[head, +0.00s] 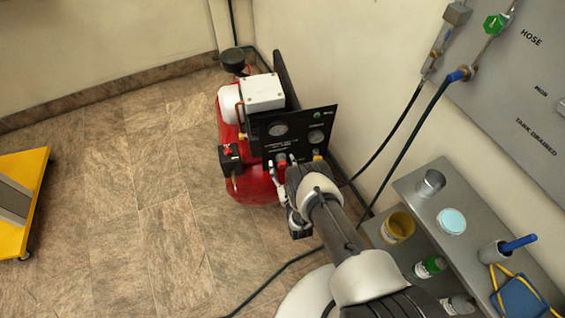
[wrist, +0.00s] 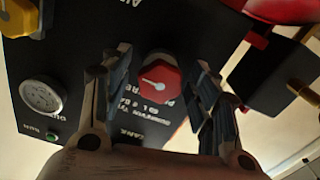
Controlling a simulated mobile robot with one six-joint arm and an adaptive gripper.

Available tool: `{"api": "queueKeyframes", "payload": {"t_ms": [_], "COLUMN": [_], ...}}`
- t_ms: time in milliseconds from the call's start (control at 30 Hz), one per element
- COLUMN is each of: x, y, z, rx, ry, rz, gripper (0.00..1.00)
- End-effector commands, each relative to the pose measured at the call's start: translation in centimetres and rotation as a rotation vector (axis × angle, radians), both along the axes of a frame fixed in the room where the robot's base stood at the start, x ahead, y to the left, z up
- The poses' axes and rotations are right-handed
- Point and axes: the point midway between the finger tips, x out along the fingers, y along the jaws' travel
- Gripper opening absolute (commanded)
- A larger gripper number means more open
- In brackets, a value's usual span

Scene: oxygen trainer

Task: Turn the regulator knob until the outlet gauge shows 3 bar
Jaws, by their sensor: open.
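The red regulator knob (wrist: 160,84) shows in the wrist view between the fingers of my open gripper (wrist: 160,88), with a gap on each side. A white pointer mark is on its face. It sits on the compressor's black panel (wrist: 82,62). In the head view the knob (head: 282,160) is partly hidden by my gripper (head: 284,170). One round gauge (wrist: 42,95) shows at the wrist view's left; its reading is too small to tell. In the head view the panel carries a left gauge (head: 277,129) and a right gauge (head: 316,136); I cannot read either.
The red compressor tank (head: 250,190) stands by the wall. A black switch box (head: 231,157) with a red top is left of the panel. A grey shelf (head: 405,185) with jars stands at right, below a wall board (head: 510,75). A yellow cart (head: 30,170) is at left; floor between is clear.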

Motion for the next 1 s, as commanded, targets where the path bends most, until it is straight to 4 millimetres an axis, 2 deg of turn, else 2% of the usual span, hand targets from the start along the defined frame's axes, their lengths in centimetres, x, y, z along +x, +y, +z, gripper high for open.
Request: {"api": "queueKeyframes", "payload": {"t_ms": [133, 800, 1000], "x": [0.00, 0.03, 0.04], "y": [0.01, 0.01, 0.01], "z": [0.00, 0.00, 0.00], "rx": [0.000, 0.000, 0.079], "ry": [0.000, 0.000, 0.023], "rz": [0.000, 0.000, 0.000], "gripper": [0.55, 0.11, 0.11]}}
